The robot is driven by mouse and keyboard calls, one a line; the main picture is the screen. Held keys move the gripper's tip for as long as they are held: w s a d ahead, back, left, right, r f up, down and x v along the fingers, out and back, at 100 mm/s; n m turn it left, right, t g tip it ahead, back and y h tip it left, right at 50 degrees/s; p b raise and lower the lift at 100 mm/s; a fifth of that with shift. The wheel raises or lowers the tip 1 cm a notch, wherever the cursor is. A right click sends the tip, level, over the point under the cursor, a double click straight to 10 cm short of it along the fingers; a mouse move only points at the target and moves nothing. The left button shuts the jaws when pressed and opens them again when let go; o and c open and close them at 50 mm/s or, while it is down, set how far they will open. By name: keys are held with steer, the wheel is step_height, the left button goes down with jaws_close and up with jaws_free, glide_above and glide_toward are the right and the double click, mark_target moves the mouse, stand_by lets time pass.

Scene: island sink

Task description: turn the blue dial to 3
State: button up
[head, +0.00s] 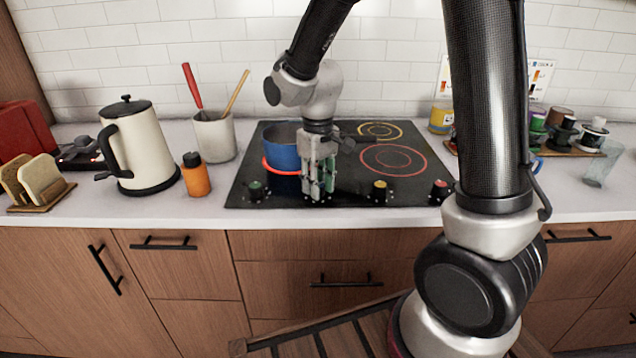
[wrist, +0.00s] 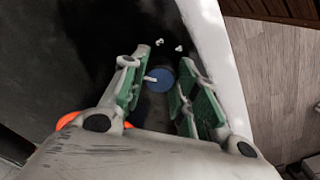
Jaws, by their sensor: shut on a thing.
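The blue dial (wrist: 160,80) shows in the wrist view between the two green-padded fingers, with a white pointer line toward the left of the picture. Small white marks lie on the black panel beyond it; I cannot read them as numbers. My gripper (head: 318,190) points down at the front edge of the black cooktop (head: 340,195), and its fingers (wrist: 159,68) are shut on the blue dial. In the head view the fingers hide the dial.
A green dial (head: 257,190) is left of my gripper; a yellow dial (head: 379,190) and a red dial (head: 440,189) are to its right. A blue pot (head: 281,150) stands close behind my gripper, by a glowing orange ring. An orange bottle (head: 195,178) and kettle (head: 140,145) stand left.

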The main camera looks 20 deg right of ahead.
steer(key=m, duration=1.4)
steer(key=shift+m, duration=0.3)
stand_by(0.4)
steer(key=o, duration=1)
steer(key=shift+r, duration=0.1)
step_height(320, 180, up, 12)
steer(key=shift+f, duration=0.1)
